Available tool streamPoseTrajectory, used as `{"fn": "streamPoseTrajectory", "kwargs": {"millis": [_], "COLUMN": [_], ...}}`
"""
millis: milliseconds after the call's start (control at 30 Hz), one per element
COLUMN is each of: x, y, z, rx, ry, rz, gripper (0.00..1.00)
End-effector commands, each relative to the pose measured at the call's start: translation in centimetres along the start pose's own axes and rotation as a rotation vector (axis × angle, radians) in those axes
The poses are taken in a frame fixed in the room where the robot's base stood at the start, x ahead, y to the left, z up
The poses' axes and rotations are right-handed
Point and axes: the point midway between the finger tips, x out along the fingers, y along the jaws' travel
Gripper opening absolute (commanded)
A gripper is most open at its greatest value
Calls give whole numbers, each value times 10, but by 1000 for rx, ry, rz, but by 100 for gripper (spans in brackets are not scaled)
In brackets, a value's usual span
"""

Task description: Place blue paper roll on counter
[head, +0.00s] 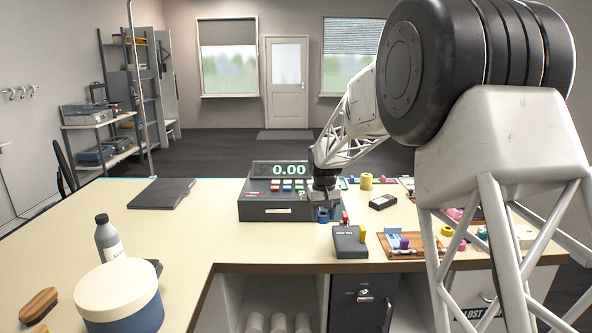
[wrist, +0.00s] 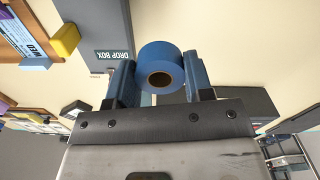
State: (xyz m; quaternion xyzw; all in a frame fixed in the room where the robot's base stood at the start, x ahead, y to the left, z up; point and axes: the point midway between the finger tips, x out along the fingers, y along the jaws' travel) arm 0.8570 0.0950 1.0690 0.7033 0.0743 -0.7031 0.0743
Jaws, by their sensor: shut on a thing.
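The blue paper roll (wrist: 160,65) sits between the two fingertips of my gripper (wrist: 158,85) in the wrist view, its round end with a dark core hole facing the camera. In the head view my gripper (head: 327,203) points down beside the cash register, with a bit of the blue roll (head: 322,216) showing below it. The gripper is shut on the roll. The pale counter (head: 190,225) lies beneath; I cannot tell whether the roll touches it.
The cash register (head: 272,208) stands close left of my gripper. A grey drop box (head: 349,243) is just in front. A yellow roll (head: 366,181), a dark card reader (head: 383,202) and a wooden tray (head: 430,246) with small items lie right.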

Motion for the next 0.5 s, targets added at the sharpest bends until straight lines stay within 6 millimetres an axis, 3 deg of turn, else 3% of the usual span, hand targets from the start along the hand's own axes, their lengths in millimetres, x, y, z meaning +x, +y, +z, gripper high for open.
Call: {"fn": "streamPoseTrajectory", "kwargs": {"millis": [33, 200, 500], "x": [-3, -9, -16], "y": [16, 58, 94], "z": [0, 1, 3], "rx": [32, 123, 205], "ry": [1, 0, 0], "rz": [0, 0, 0], "gripper": [25, 25, 25]}}
